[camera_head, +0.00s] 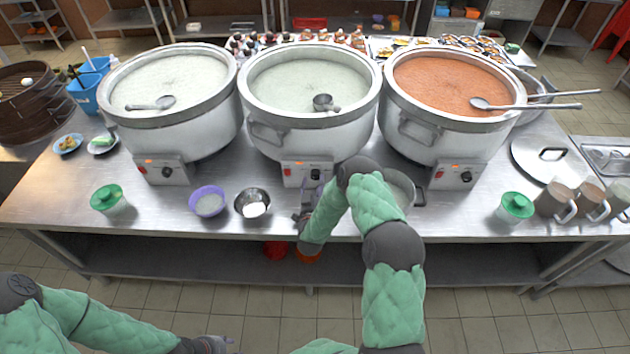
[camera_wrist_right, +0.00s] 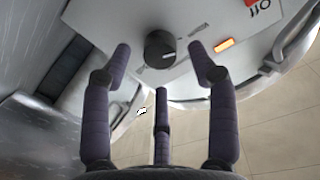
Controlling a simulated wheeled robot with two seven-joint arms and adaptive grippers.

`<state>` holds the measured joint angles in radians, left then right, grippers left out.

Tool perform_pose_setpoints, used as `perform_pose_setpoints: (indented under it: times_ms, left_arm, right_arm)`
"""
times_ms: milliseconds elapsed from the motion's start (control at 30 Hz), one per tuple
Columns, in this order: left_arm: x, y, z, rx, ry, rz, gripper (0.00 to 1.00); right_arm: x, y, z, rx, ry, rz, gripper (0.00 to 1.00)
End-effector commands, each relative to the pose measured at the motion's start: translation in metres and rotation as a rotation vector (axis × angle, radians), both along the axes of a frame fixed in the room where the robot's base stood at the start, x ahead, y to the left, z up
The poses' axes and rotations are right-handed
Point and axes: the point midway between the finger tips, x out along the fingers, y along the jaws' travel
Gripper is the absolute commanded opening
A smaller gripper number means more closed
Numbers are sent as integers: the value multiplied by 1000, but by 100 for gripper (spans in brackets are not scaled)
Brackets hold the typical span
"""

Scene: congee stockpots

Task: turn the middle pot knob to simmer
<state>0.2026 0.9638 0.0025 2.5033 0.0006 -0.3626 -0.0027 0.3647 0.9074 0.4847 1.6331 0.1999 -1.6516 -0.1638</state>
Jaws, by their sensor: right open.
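The middle pot (camera_head: 312,130) is a large white stockpot of pale congee with a ladle in it. Its control box (camera_head: 293,181) on the front has a lit lamp and a dark knob. In the right wrist view the black round knob (camera_wrist_right: 160,49) sits on a pale panel, with an orange lamp (camera_wrist_right: 224,44) and OFF lettering to its right. My right gripper (camera_head: 308,207) is open just in front of the box. In the wrist view its purple fingers (camera_wrist_right: 160,58) stand either side of the knob, apart from it. My left gripper (camera_head: 214,345) is low at the bottom edge, its fingers unclear.
A left pot (camera_head: 180,130) and a right pot (camera_head: 440,133) flank the middle one. A purple bowl (camera_head: 208,201) and a metal bowl (camera_head: 252,203) stand left of my right gripper. A small pan (camera_head: 418,192) is partly hidden behind my right arm.

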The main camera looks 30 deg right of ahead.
Motion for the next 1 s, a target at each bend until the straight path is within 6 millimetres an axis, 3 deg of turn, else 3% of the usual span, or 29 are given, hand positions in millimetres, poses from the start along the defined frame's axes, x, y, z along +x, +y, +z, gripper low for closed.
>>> perform_pose_setpoints:
  times_ms: [200, 533, 567, 700, 767, 1000]
  left_arm:
    - [0, 0, -1, 0, 0, 0, 40]
    - [0, 0, -1, 0, 0, 0, 40]
    - [0, 0, -1, 0, 0, 0, 40]
    - [0, 0, -1, 0, 0, 0, 40]
    - [0, 0, -1, 0, 0, 0, 40]
    - [0, 0, -2, 0, 0, 0, 40]
  right_arm:
    - [17, -11, 0, -1, -1, 0, 59]
    - [19, -13, 0, 1, 2, 1, 59]
    - [19, -13, 0, 0, 1, 1, 56]
    - [19, -13, 0, 0, 1, 1, 17]
    - [19, -13, 0, 0, 1, 1, 3]
    - [19, -13, 0, 8, -4, 1, 3]
